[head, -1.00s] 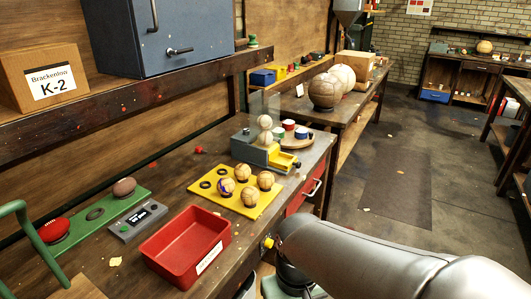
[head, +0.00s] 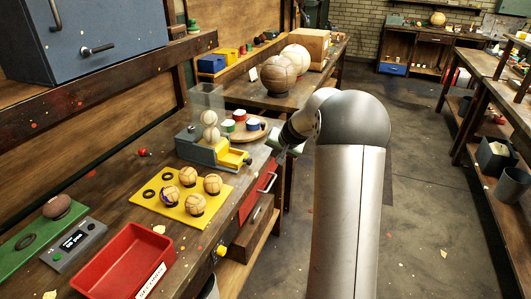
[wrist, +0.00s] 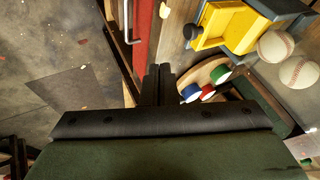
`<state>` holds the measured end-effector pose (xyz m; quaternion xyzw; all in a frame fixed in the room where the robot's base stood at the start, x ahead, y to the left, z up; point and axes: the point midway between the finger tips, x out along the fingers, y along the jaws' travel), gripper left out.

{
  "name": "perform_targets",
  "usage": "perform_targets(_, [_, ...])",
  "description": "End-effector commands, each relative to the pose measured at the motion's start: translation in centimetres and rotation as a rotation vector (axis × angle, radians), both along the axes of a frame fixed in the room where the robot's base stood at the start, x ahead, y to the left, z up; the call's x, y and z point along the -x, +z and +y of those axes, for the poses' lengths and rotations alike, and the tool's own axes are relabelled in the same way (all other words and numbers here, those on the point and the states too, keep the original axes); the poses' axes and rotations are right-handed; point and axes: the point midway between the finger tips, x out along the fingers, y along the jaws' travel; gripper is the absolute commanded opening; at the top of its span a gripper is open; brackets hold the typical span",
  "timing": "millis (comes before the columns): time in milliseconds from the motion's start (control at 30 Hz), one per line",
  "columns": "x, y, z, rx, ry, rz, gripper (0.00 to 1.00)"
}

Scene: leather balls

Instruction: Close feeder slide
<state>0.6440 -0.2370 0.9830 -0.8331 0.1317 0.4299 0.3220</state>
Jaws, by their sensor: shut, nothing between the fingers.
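The feeder (head: 200,148) is a grey and yellow box on the workbench, with a clear tube above it holding pale stitched balls (head: 209,125). Its yellow slide (head: 234,156) sticks out from the front right side as an open tray. The slide also shows at the top of the wrist view (wrist: 212,32), with two white stitched balls (wrist: 285,58) beside it. My gripper (wrist: 160,70) is shut and empty, apart from the slide, which lies up and right of the fingertips in the wrist view. In the head view my arm partly hides the gripper, right of the feeder.
A round wooden board with coloured tins (head: 252,125) stands just behind the feeder. A yellow ball tray (head: 180,208) and a red bin (head: 110,262) lie nearer. A red drawer (head: 258,190) is in the bench front. The floor to the right is open.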

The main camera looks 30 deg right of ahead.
Motion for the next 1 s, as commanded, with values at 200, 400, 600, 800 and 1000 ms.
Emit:
perform_targets(200, [-2.4, -3.4, 0.4, -0.004, 0.001, 0.006, 0.00])
perform_targets(400, [-5.0, -6.8, 0.7, -0.002, 0.003, 0.005, 0.00])
perform_targets(600, [-7.1, -6.9, 2.6, 0.000, 0.005, 0.003, 0.00])
perform_targets(800, [-8.0, -7.2, 3.4, -0.001, 0.002, 0.002, 0.00])
perform_targets(1000, [-8.1, -7.2, 3.5, -0.001, 0.002, 0.002, 0.00])
